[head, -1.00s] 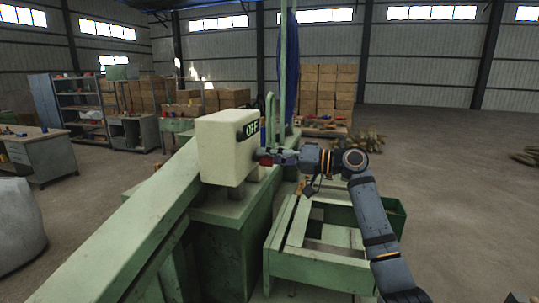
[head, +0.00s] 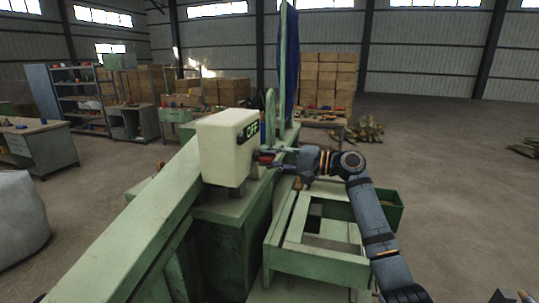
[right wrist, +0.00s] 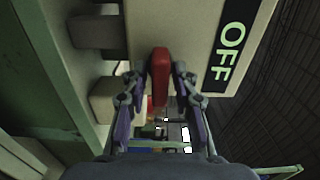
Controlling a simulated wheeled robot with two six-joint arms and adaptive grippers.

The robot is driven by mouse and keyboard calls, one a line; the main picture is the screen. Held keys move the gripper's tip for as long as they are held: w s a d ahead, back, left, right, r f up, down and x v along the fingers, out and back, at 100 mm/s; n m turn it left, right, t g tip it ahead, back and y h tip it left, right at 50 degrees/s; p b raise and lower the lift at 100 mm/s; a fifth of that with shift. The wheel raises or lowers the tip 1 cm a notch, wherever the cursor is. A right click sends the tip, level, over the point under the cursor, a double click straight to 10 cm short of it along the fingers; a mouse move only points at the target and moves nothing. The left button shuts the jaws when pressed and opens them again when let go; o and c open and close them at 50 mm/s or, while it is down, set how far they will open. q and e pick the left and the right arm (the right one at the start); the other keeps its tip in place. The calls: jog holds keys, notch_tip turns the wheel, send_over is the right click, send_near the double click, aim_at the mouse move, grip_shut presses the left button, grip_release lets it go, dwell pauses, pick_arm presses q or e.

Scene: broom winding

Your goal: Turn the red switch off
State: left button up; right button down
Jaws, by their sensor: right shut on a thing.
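A cream switch box (head: 222,150) with a black and green OFF label (head: 251,131) stands on the green machine. The red switch (head: 265,158) is small and partly hidden by my fingers in the head view. In the right wrist view the red switch (right wrist: 159,68) points lengthwise between the fingers, next to the cream panel with the OFF label (right wrist: 229,45). My right gripper (head: 272,159) is at the box's right side, and in the wrist view its fingers (right wrist: 159,85) flank the switch on both sides.
A green machine frame (head: 130,232) runs to the lower left. A blue hanging cloth (head: 291,65) and stacked boxes (head: 328,80) are behind.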

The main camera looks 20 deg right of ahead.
jog(key=shift+r, duration=0.15)
dwell(0.4)
jog(key=c, duration=1.3)
grip_release()
jog(key=shift+c, duration=0.2)
jog(key=shift+w, duration=0.1)
jog(key=shift+v, duration=6)
